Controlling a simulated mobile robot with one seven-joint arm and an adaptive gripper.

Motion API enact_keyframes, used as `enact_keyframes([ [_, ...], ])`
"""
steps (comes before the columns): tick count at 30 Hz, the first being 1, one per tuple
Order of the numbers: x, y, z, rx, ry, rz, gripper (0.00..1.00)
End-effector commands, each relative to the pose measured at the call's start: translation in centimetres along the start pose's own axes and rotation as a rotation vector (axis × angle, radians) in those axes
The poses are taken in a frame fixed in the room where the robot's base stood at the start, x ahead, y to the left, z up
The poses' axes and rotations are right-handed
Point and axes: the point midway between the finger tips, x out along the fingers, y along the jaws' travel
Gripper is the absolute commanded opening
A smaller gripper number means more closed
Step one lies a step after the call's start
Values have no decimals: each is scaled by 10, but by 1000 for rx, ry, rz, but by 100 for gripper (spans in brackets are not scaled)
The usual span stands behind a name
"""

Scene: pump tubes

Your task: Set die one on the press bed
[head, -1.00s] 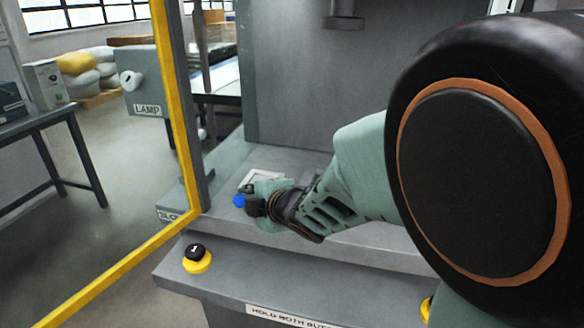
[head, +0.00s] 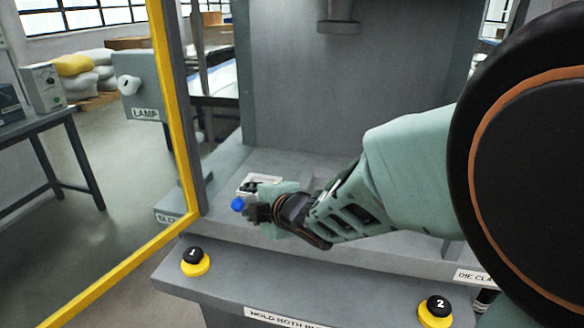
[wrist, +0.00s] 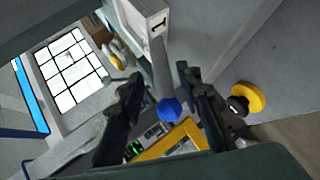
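Die one is a pale block (wrist: 152,18) marked "1" at the top of the wrist view, with a grey bar running toward a blue knob (wrist: 170,109). In the head view its pale top (head: 262,181) and blue knob (head: 238,204) are low at the front left of the grey press bed (head: 222,222). My gripper (head: 255,212) is beside the knob and hides part of the die. In the wrist view its two dark fingers (wrist: 160,76) stand apart on either side of the bar, with gaps visible. Whether the die rests flat is hard to tell.
The press ram (head: 338,27) hangs above the bed. A yellow guard frame (head: 172,100) stands at left. Button 1 (head: 195,261) and button 2 (head: 436,311) sit on the front ledge. A lamp box (head: 143,88) is beyond the frame.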

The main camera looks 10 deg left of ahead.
Motion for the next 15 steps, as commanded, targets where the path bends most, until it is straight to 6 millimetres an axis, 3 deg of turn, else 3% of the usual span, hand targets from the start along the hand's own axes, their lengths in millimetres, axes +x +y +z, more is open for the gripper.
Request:
enact_keyframes([
  [9, -58, 3, -1, 1, 2, 2, 32],
  [15, -84, 3, -1, 2, 2, 3, 32],
])
